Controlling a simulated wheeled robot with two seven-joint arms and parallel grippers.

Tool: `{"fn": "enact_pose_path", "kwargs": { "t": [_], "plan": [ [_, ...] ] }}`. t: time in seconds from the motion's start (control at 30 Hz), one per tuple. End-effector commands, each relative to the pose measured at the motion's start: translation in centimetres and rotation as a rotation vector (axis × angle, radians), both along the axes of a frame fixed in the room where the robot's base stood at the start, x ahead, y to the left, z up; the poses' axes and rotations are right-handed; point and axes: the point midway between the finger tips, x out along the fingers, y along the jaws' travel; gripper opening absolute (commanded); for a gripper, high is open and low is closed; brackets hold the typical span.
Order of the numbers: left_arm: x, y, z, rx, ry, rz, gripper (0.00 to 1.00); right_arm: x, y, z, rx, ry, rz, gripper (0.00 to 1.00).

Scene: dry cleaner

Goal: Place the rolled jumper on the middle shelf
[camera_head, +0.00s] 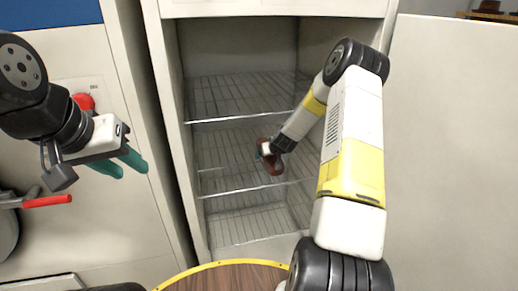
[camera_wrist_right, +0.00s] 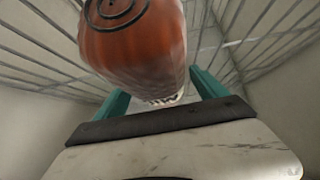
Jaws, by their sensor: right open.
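The rolled jumper (camera_head: 276,165) is a reddish-brown roll inside the open cabinet, over the middle wire shelf (camera_head: 225,175). My right gripper (camera_head: 265,150) reaches in from the right and is beside it, partly hiding it. In the right wrist view the jumper (camera_wrist_right: 135,45) shows its dark spiral end, between and beyond the teal fingers (camera_wrist_right: 160,92), which are open. Whether it rests fully on the shelf I cannot tell. My left gripper (camera_head: 120,165) is open and empty, outside the cabinet at the left.
The cabinet has an upper wire shelf (camera_head: 240,95) and a lower one (camera_head: 245,225), both bare. Its left side post (camera_head: 170,130) stands near my left gripper. A pale panel (camera_head: 450,150) is at the right. A round wooden top (camera_head: 225,279) with a yellow rim is at the bottom.

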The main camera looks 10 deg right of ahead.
Motion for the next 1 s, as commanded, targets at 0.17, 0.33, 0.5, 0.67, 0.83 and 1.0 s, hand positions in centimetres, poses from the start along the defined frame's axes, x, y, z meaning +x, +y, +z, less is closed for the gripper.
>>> {"fn": "enact_pose_path", "kwargs": {
  "t": [0.17, 0.33, 0.5, 0.67, 0.83, 1.0],
  "plan": [
    [0.0, 0.0, 0.0, 0.000, 0.000, 0.000, 0.36, -2.2, -0.2, 2.3, -0.002, -0.002, -0.001, 0.82],
    [0.0, 0.0, 0.0, 0.000, 0.000, 0.000, 0.36, -5.0, -0.3, 4.9, -0.002, -0.001, -0.002, 0.82],
    [0.0, 0.0, 0.0, 0.000, 0.000, 0.000, 0.36, -7.1, -0.3, 7.0, -0.001, -0.001, -0.001, 0.82],
    [0.0, 0.0, 0.0, 0.000, 0.000, 0.000, 0.36, -8.1, -0.3, 7.9, -0.001, -0.001, -0.001, 0.82],
    [0.0, 0.0, 0.0, 0.000, 0.000, 0.000, 0.36, -8.4, -0.3, 8.1, 0.000, 0.001, 0.000, 0.82],
    [0.0, 0.0, 0.0, 0.000, 0.000, 0.000, 0.36, -8.4, -0.3, 8.1, 0.000, 0.001, 0.000, 0.82]
  ]
}}
